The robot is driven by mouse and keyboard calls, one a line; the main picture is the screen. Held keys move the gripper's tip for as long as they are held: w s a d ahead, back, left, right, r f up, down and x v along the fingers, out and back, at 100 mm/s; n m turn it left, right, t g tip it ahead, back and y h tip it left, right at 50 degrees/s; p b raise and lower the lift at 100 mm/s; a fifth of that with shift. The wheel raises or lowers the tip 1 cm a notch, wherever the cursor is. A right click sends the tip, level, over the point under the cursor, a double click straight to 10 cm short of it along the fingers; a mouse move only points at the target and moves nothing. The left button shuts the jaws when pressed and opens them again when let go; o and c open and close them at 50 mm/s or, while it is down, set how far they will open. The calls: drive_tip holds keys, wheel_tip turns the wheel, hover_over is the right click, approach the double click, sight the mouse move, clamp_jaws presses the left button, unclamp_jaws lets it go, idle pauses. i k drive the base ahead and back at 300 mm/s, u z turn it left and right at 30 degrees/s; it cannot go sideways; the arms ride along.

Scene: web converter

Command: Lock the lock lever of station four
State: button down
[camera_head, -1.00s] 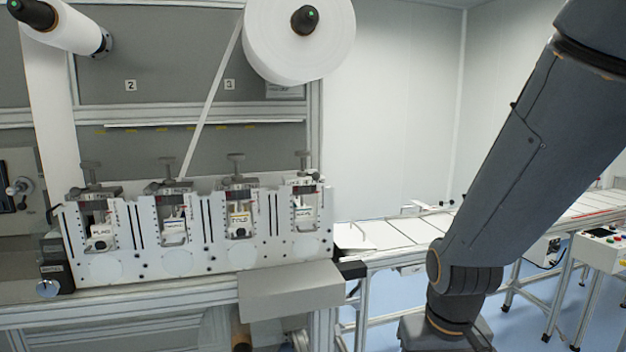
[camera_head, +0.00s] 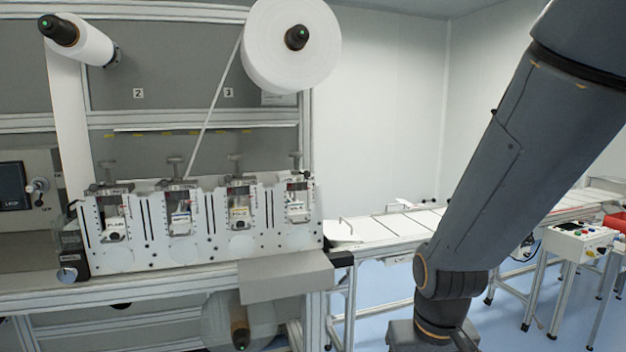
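A white upright plate (camera_head: 195,228) on the machine bench holds a row of stations, each with a T-shaped handle on top and a small labelled block in its window. The rightmost station (camera_head: 297,205), the fourth from the left, has its handle (camera_head: 296,160) standing upright above the plate. Its label and lever are too small to read, so I cannot tell whether the lever is locked. My gripper is not in view. Only my dark grey arm shows at the right, well apart from the stations.
A large white roll (camera_head: 268,50) hangs above the stations, with a web strip running down. A grey box-like cover (camera_head: 285,277) juts out below the fourth station. A conveyor (camera_head: 395,228) runs off to the right. A button console (camera_head: 578,240) stands at the far right.

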sight(306, 173)
drive_tip(key=k, duration=0.2)
drive_tip(key=z, duration=0.45)
drive_tip(key=i, duration=1.1)
drive_tip(key=u, duration=0.4)
